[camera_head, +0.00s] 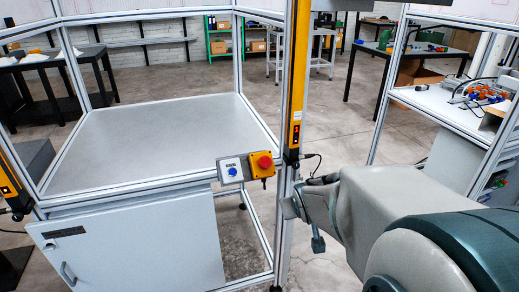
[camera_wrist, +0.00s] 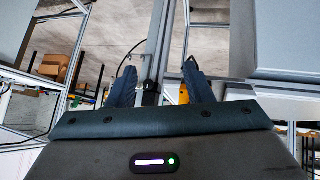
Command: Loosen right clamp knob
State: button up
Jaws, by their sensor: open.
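The right light curtain (camera_head: 297,100) is a tall yellow bar on the aluminium post at the front right of the work cell. A dark fitting (camera_head: 291,157) sits at its lower end, with a cable beside it. I cannot make out the clamp knob for certain there. In the wrist view my gripper (camera_wrist: 160,68) is open and empty, with its two dark fingers apart. An aluminium post (camera_wrist: 157,45) runs between them. A small black part (camera_wrist: 150,96) shows on the post; I cannot tell if it is the knob. My fingers are not clear in the head view.
A button box with a red button (camera_head: 264,162) and a blue button (camera_head: 232,171) stands just left of the post. The grey table top (camera_head: 160,135) is bare. A white cabinet door (camera_head: 130,255) is below. My arm fills the lower right.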

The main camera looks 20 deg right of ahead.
aim_at(297, 166)
jog(key=w+d+f+t+y+b, duration=0.3)
jog(key=w+d+f+t+b, duration=0.25)
jog(key=d+t, duration=0.35)
jog(key=shift+n+t, duration=0.4)
jog(key=w, duration=0.9)
jog(key=w+a+p, duration=0.1)
jog(key=w, duration=0.4)
jog(key=shift+w+a+r, duration=0.1)
jog(key=shift+r, duration=0.3)
jog(key=shift+c, duration=0.3)
jog(key=c, duration=0.9)
